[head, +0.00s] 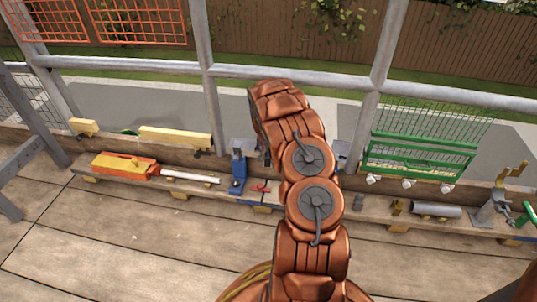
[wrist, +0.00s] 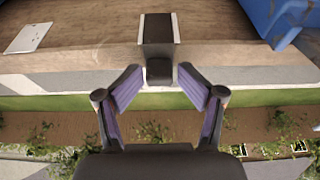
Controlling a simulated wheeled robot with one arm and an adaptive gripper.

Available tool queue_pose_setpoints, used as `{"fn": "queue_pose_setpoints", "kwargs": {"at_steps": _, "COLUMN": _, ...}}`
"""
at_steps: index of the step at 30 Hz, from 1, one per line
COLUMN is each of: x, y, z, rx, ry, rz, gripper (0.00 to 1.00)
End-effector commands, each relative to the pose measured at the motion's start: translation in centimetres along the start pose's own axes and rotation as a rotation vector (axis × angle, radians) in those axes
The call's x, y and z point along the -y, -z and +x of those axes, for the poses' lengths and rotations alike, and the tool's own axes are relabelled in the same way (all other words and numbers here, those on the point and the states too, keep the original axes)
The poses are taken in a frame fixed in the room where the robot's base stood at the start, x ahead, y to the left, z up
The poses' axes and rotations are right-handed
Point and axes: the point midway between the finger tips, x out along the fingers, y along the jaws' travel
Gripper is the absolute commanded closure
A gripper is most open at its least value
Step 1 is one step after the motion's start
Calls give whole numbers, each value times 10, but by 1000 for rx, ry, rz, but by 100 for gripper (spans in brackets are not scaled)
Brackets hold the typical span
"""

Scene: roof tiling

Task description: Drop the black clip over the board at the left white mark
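The black clip (wrist: 158,30) shows in the wrist view at the edge of the brown wooden board (wrist: 90,52). Its dark flat top lies over the board, and a dark block at its near end lies between my fingertips. My gripper (wrist: 160,76) has purple-padded fingers spread apart, with a narrow gap visible on each side of the clip's end. In the head view, my arm hides the gripper and the clip. I cannot make out the left white mark; a pale plate (wrist: 30,33) lies on the left in the wrist view.
A blue tool (head: 238,173) stands left of my arm, with a red object (head: 260,188) beside it. An orange-and-yellow tool (head: 125,165) and a white tube (head: 190,176) lie farther left. A green rack (head: 420,155) and grey pipe (head: 436,210) are right. Metal rails stand behind. The front planks look clear.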

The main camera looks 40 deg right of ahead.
Motion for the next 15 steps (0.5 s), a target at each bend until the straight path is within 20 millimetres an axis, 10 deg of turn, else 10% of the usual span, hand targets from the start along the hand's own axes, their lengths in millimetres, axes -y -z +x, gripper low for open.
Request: {"fn": "queue_pose_setpoints", "kwargs": {"at_steps": 15, "x": 0, "y": -1, "z": -70, "rx": 2, "ry": 0, "rz": 2, "gripper": 41}}
